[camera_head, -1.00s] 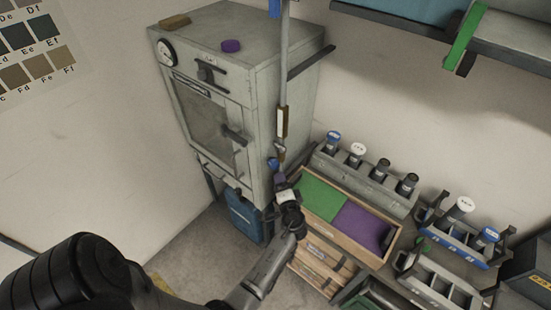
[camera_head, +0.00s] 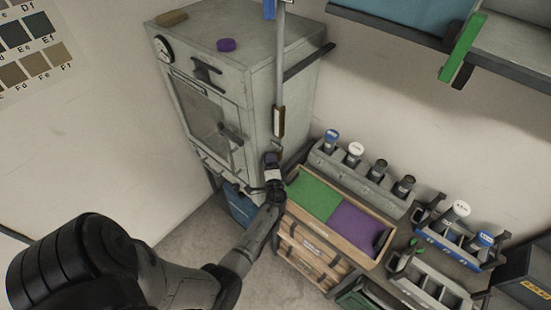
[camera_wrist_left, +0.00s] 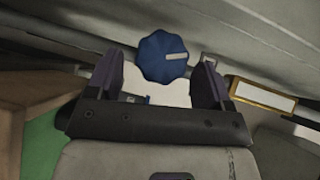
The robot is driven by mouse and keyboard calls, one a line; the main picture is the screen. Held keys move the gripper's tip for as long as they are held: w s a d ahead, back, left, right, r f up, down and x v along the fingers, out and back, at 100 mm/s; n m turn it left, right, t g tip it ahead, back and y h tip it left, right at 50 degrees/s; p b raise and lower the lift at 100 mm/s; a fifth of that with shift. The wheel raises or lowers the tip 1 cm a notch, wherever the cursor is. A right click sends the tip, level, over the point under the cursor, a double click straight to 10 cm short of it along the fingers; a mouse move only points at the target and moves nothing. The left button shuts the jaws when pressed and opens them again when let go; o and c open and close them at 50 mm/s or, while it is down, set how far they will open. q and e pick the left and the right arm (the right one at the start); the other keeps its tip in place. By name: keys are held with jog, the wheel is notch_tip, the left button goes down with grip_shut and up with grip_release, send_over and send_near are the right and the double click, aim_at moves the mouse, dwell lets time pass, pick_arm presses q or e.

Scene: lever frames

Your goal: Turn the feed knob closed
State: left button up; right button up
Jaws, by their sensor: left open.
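The feed knob (camera_wrist_left: 163,57) is a blue, lobed knob with a white pointer line, seen in the left wrist view. It sits between and slightly beyond the two finger tips of my left gripper (camera_wrist_left: 156,72), with gaps showing on both sides. The pointer line runs toward the right of that picture. In the head view my left gripper (camera_head: 271,160) is at the lower end of the vertical pipe (camera_head: 281,75), beside the grey oven cabinet, and covers the knob. The gripper is open and holds nothing. My right gripper is not in view.
A brass-framed label (camera_wrist_left: 262,98) is beside the knob. The grey cabinet (camera_head: 262,85) stands close to my left arm. A wooden box (camera_head: 374,260) with green and purple sections is to the right, with bottle racks (camera_head: 345,177) behind it.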

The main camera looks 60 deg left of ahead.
pick_arm(q)
jog(key=shift+x, duration=1.1)
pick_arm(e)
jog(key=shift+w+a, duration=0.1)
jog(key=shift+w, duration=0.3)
pick_arm(q)
jog(key=shift+c, duration=0.4)
jog(key=c, duration=0.8)
jog(key=m+t+y+b, duration=0.1)
jog(key=b, duration=0.5)
jog(key=m+y+b, duration=0.1)
jog(key=m+b, duration=0.1)
jog(key=b, duration=0.3)
jog(key=shift+f+t+y+b, duration=0.4)
jog(key=shift+c, duration=0.2)
jog(key=shift+r+m+b, duration=0.2)
jog(key=shift+m+b, duration=0.2)
jog(key=shift+b, duration=0.1)
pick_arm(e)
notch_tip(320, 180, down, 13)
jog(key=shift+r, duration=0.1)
pick_arm(q)
jog(key=o, duration=0.9)
jog(key=shift+r, duration=0.1)
